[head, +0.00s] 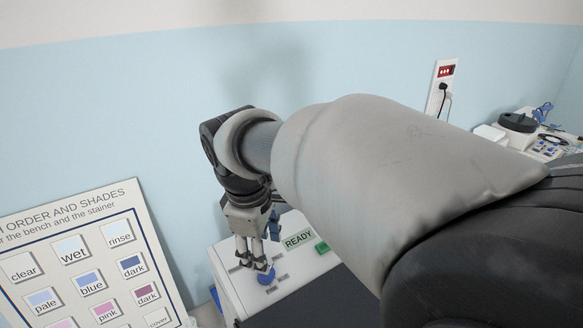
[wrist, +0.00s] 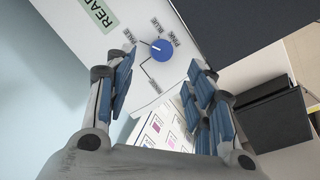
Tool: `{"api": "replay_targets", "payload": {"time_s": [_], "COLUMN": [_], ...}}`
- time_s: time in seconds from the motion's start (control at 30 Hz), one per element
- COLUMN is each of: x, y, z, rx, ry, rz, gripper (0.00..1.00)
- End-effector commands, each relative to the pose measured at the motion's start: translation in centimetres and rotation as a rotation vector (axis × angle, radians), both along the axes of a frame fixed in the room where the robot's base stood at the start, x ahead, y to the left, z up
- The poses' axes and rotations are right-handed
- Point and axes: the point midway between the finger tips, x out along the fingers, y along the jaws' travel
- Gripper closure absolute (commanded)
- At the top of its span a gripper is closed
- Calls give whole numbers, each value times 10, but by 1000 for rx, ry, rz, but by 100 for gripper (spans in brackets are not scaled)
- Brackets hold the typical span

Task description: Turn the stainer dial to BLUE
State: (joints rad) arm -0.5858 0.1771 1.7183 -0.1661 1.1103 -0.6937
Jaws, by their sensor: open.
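The stainer dial (wrist: 161,50) is a round blue knob on the white stainer panel. Small labels surround it, among them what look like PALE, BLUE and PINK. A pale mark shows on its upper left side in the wrist view; which label it points to is hard to tell. The dial also shows in the head view (head: 266,277), just below my fingers. My gripper (wrist: 158,64) is open and empty, pointing down at the panel. Its fingers are on either side of the dial in the wrist view; I see no contact. It hangs over the panel in the head view (head: 257,262).
The stainer (head: 228,290) bears a READY sign (head: 298,239) and a green button (head: 322,247). A dark surface (head: 325,300) lies beside the panel. A shade chart (head: 75,255) stands at left. A wall socket (head: 440,88) and bench equipment (head: 517,122) are at right.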

Motion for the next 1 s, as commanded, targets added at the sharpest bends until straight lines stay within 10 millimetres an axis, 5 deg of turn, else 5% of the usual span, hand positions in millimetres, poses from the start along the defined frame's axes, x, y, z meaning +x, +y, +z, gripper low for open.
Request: {"api": "replay_targets", "payload": {"time_s": [0.2,0.43,0.87,1.0], "x": [8,16,18,18], "y": [-3,-4,-5,-4], "z": [-48,-81,-92,-92], "rx": [-2,-1,0,1], "ry": [4,1,0,0], "rz": [-1,0,0,0], "gripper": [51,51,51,59]}}
